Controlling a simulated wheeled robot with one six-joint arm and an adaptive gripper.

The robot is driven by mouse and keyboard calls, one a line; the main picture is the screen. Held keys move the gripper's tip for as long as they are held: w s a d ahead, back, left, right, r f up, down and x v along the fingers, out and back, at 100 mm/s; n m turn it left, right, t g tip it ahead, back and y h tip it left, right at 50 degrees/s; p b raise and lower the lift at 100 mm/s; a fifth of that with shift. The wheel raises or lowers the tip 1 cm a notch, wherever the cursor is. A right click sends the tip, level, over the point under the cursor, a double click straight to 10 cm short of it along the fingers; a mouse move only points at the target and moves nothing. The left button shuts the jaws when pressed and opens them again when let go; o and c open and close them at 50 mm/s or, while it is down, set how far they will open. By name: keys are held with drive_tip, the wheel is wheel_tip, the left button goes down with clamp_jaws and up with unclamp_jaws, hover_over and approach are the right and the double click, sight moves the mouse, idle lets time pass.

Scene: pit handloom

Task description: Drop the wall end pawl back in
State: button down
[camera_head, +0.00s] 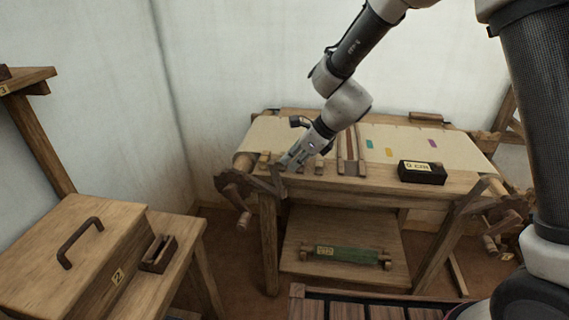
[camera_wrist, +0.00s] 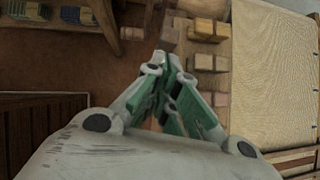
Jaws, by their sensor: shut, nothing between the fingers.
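The loom's left end, beside the wall, carries a dark toothed wheel (camera_head: 228,184) on the end of the cloth roller. A narrow dark wooden piece (camera_head: 277,180) stands by the front left corner post, just below my gripper; I cannot tell whether it is the pawl. My gripper (camera_head: 285,164) points down at that corner. In the wrist view my gripper (camera_wrist: 166,62) has its green-padded fingers together and empty, above the brown floor and beside several small wooden blocks (camera_wrist: 207,62). The pawl cannot be made out for certain in either view.
Cloth (camera_head: 400,140) covers the loom top, with a black labelled box (camera_head: 422,172) on its front beam. A green roll (camera_head: 347,253) lies on the lower shelf. A lidded wooden chest (camera_head: 75,250) stands on a bench at the left. Floor shows between bench and loom.

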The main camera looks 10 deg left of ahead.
drive_tip(key=a+r+v, duration=0.1)
drive_tip(key=v, duration=1)
drive_tip(key=shift+a, duration=0.15)
drive_tip(key=shift+f, duration=0.15)
drive_tip(key=s+d+r+n+h, duration=0.2)
drive_tip(key=s+d+n, duration=0.5)
drive_tip(key=d, duration=0.5)
drive_tip(key=s+d+r+n+t+h, duration=0.1)
drive_tip(key=s+d+r+n, duration=0.4)
drive_tip(key=d, duration=0.8)
drive_tip(key=s+d+r+n+t+h, duration=0.1)
drive_tip(key=s+d+r+n+h, duration=0.2)
drive_tip(key=s+d+n, duration=0.5)
drive_tip(key=s+d, duration=0.3)
drive_tip(key=d, duration=0.2)
drive_tip(key=shift+s+r+n+h, duration=0.25)
drive_tip(key=shift+s+n+h, duration=0.05)
drive_tip(key=shift+s+h, duration=0.1)
